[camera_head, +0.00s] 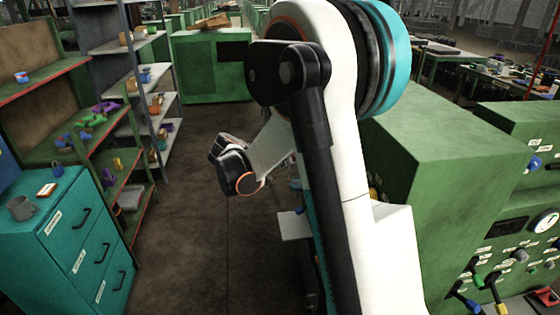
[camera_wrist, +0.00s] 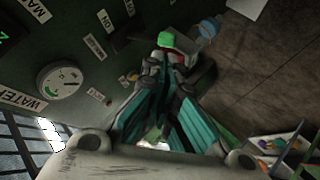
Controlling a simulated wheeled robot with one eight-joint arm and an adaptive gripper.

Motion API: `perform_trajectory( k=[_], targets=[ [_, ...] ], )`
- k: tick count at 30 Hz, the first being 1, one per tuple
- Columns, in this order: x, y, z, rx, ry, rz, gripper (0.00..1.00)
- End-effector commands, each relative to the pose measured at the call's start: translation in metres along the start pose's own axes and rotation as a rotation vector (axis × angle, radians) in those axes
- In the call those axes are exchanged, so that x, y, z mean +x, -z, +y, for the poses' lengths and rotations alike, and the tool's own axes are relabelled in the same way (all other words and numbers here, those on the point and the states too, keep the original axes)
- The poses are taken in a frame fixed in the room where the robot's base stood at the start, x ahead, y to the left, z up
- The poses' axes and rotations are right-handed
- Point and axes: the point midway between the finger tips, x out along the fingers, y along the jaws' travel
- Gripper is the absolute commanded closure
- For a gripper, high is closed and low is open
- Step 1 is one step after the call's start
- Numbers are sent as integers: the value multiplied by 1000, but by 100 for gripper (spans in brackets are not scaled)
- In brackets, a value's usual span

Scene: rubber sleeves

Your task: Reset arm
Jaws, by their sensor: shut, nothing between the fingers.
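My gripper (camera_wrist: 163,68) shows in the wrist view with its two teal-and-grey fingers drawn together at the tips. It is shut and I see nothing held in it. It points toward the green machine panel, which carries a round white gauge (camera_wrist: 62,82) and several labels. A bright green part (camera_wrist: 166,40) shows just beyond the fingertips; I cannot tell whether they touch. In the head view my white arm crosses the middle of the picture, and I cannot make out the fingertips there.
Green machine cabinets (camera_head: 425,140) stand close on the right, with a gauge (camera_head: 545,221) and coloured handles. A teal drawer cabinet (camera_head: 62,255) holding a grey mug (camera_head: 22,208) and shelves (camera_head: 145,75) line the left. The brown floor (camera_head: 190,220) between them is clear.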

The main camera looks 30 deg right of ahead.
Motion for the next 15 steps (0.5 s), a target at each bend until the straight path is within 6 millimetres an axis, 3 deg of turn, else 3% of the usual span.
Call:
perform_trajectory(
  k=[10,15],
  targets=[
    [-1,0,0,-1,3,-1,100],
    [-18,-8,4,-19,57,-11,100]
  ],
)
